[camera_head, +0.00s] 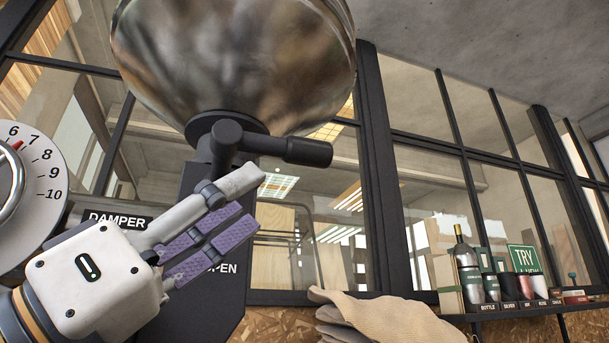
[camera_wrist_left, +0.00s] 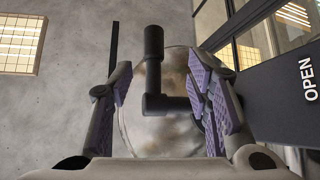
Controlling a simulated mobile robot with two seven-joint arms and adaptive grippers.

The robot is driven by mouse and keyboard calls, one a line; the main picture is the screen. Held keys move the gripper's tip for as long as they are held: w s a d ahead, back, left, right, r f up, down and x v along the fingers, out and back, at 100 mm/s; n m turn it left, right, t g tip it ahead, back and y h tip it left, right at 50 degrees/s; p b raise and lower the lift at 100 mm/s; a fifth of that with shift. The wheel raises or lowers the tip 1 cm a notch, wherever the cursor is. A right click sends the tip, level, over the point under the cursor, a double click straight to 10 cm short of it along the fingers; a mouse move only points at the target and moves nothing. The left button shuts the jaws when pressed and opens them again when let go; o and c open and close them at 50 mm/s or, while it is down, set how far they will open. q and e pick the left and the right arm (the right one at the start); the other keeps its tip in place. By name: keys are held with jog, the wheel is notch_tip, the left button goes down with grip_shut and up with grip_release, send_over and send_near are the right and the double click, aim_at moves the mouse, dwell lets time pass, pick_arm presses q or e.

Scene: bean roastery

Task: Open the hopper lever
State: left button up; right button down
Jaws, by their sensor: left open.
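The hopper lever (camera_head: 305,151) is a dark round bar with a thicker grip, pointing right below the shiny metal hopper (camera_head: 235,60). In the left wrist view the lever (camera_wrist_left: 153,60) shows as a bent black bar between my finger pads, with gaps on both sides. My left gripper (camera_head: 252,203) is open, just below and left of the lever grip in the head view. Its purple pads also show in the left wrist view (camera_wrist_left: 158,95). It does not visibly touch the lever. The gripper hides part of the dark panel lettered OPEN (camera_wrist_left: 305,78). My right gripper is not in view.
A DAMPER dial (camera_head: 35,180) is at the left. A beige cloth or glove (camera_head: 390,318) lies at the lower middle. A shelf with a bottle (camera_head: 464,255) and several small containers stands at the right. Black-framed windows fill the back.

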aim_at(296, 160)
pick_arm(q)
jog(key=d+r, duration=0.1)
jog(key=r, duration=0.1)
jog(key=d+r, duration=0.1)
jog(key=d, duration=0.1)
jog(key=shift+r+p, duration=0.4)
jog(key=x, duration=0.3)
jog(key=p+x, duration=0.1)
jog(key=x, duration=0.2)
jog(key=shift+w+d+f, duration=0.1)
jog(key=shift+w, duration=0.4)
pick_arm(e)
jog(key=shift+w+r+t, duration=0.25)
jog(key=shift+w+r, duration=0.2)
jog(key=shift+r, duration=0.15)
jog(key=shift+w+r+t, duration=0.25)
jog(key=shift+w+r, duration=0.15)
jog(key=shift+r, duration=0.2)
pick_arm(q)
grip_shut()
